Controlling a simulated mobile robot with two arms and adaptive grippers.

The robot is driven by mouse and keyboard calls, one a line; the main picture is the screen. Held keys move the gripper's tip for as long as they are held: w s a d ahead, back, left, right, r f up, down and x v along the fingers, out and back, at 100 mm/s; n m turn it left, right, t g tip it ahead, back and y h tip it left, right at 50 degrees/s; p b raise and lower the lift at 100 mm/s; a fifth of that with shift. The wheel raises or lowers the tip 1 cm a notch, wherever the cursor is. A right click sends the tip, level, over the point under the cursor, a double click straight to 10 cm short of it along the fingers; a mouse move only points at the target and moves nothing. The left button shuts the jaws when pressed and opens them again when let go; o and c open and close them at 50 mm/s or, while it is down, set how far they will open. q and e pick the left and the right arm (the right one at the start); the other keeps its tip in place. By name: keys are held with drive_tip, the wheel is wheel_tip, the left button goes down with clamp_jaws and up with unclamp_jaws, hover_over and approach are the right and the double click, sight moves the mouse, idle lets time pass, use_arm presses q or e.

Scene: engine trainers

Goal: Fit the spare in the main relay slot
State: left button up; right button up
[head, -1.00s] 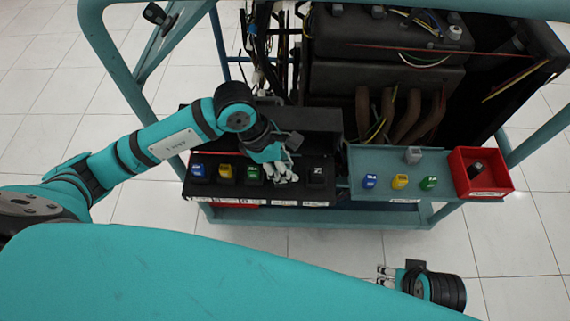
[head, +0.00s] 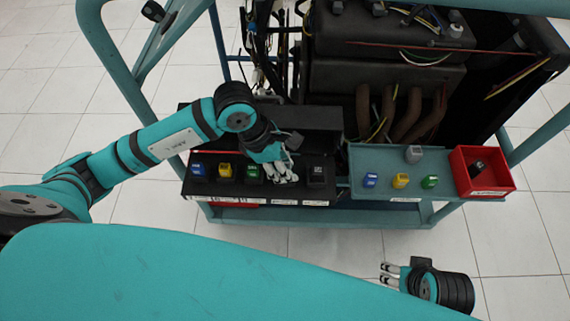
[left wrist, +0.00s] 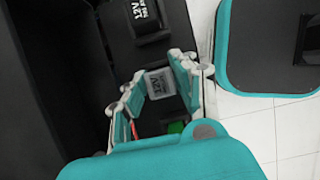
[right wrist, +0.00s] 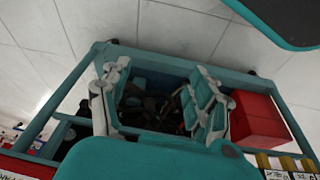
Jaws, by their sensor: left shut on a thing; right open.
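The fingers hide the slot below, so I cannot tell whether the grey relay is seated. Another grey relay (head: 413,154) stands on the teal side shelf (head: 385,160). A dark relay (head: 477,166) lies in the red bin (head: 503,182). My right gripper (head: 389,275) is open and empty, low in front of the trainer.
Blue (head: 198,171) and yellow (head: 225,171) relays stand left on the panel. The shelf also holds blue (head: 370,180), yellow (head: 400,181) and green (head: 429,182) relays. The engine and hoses (head: 400,112) rise behind. The tiled floor in front is clear.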

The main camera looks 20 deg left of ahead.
use_arm(q)
drive_tip(key=shift+f, duration=0.1)
use_arm(e)
drive_tip(key=shift+s, duration=0.2)
drive_tip(key=shift+r, duration=0.15)
use_arm(q)
drive_tip(key=shift+f, duration=0.1)
use_arm(e)
drive_tip(key=shift+r, duration=0.25)
use_arm(q)
drive_tip(key=shift+s, duration=0.1)
drive_tip(key=o, duration=1.1)
drive_tip(key=shift+f, duration=0.1)
use_arm(e)
drive_tip(key=shift+s, duration=0.15)
